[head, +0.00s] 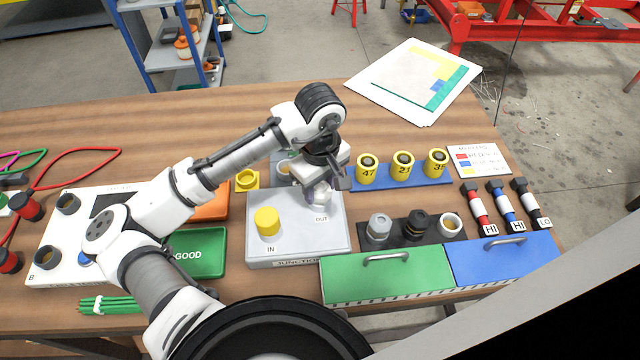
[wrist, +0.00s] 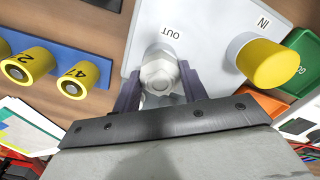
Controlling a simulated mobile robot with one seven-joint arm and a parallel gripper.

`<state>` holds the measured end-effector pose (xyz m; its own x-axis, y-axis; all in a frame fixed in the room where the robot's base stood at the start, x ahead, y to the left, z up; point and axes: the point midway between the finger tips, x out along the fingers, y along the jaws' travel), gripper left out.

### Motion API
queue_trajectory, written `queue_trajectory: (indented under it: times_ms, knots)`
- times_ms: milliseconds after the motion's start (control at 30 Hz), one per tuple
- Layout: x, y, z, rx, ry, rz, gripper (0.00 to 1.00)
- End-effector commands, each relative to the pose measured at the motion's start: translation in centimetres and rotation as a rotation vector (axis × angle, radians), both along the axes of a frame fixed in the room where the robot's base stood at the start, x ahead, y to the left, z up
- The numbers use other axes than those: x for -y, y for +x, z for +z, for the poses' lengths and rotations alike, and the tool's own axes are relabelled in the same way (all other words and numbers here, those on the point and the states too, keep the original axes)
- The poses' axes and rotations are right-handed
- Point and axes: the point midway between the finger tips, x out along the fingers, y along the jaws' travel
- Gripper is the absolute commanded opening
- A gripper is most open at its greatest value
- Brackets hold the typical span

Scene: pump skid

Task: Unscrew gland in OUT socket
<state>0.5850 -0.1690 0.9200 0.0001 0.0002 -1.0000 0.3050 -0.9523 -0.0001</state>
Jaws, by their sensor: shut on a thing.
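The junction box (head: 299,248) is a light grey box on the wooden table. Its OUT socket holds a pale grey-white gland (wrist: 159,74) with a hex nut, seen upright from above in the wrist view. My gripper (head: 320,187) is over the OUT socket; in the wrist view its dark fingers (wrist: 157,88) are on both sides of the gland, shut on it. In the head view my gripper mostly hides the gland. A yellow cap (head: 267,221) sits on the IN socket, to the left in the head view.
Yellow numbered cylinders (head: 403,164) stand on a blue strip at the right. A dark rack (head: 414,228) holds a grey gland, a black one and a white-and-yellow one. Green (head: 385,276) and blue (head: 500,256) handled lids lie at the front. A green GOOD tray (head: 205,252) is left of the box.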

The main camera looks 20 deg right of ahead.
Motion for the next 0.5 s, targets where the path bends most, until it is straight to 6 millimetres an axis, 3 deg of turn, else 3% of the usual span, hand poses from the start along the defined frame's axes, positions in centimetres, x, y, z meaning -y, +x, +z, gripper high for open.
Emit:
queue_trajectory:
  times_ms: [367,500]
  knots:
    - [0.06,-0.06,0.25,-0.003,-0.002,0.207,0.21]
    - [0.08,-0.08,-0.08,-0.003,-0.002,0.362,0.21]
